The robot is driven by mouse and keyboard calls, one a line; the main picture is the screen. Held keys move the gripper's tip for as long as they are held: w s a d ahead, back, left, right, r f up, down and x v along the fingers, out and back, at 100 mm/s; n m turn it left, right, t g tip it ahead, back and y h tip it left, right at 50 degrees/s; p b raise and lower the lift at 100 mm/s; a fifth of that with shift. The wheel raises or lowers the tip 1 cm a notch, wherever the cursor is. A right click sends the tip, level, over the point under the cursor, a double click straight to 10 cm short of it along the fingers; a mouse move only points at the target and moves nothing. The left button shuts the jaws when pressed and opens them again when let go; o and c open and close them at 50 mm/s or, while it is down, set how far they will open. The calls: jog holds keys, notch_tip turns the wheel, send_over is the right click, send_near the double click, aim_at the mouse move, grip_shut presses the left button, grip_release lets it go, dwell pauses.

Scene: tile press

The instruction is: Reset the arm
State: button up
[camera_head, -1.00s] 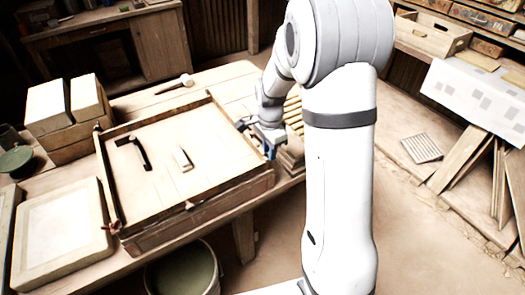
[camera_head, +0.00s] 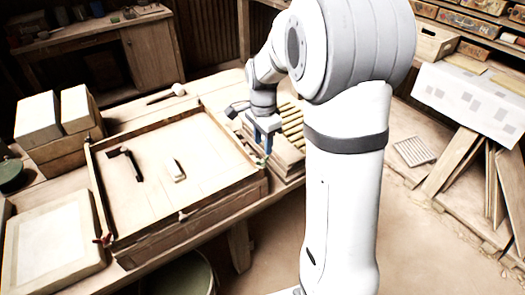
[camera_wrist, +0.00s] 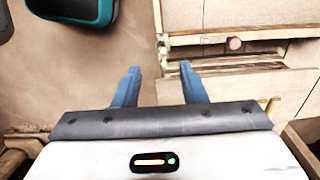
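My gripper (camera_head: 264,143) is over the right end of the workbench, beside the tile press's wooden frame (camera_head: 262,187) and close to the stacked boards (camera_head: 287,160). In the wrist view my gripper (camera_wrist: 162,85) shows two blue fingers spread apart with nothing between them. The fingertips point toward the bench edge and the floor. Whether they touch anything cannot be told. My arm hides part of the room to its right.
A dark handled tool (camera_head: 132,165) and a small pale block (camera_head: 176,172) lie inside the press frame. A bucket (camera_head: 180,275) stands below the bench. Floor at right is partly clear.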

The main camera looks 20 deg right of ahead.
jog(key=shift+r, duration=0.4)
jog(key=shift+r, duration=0.1)
jog(key=s+a+r+n+t, duration=0.1)
jog(key=s+r+n, duration=0.2)
jog(key=s+n, duration=0.4)
jog(key=s+a+r+n+t, duration=0.1)
jog(key=s+r+n, duration=0.2)
jog(key=s+n, duration=0.4)
jog(key=s, duration=0.7)
jog(key=shift+s+n+t, duration=0.3)
jog(key=shift+t, duration=0.1)
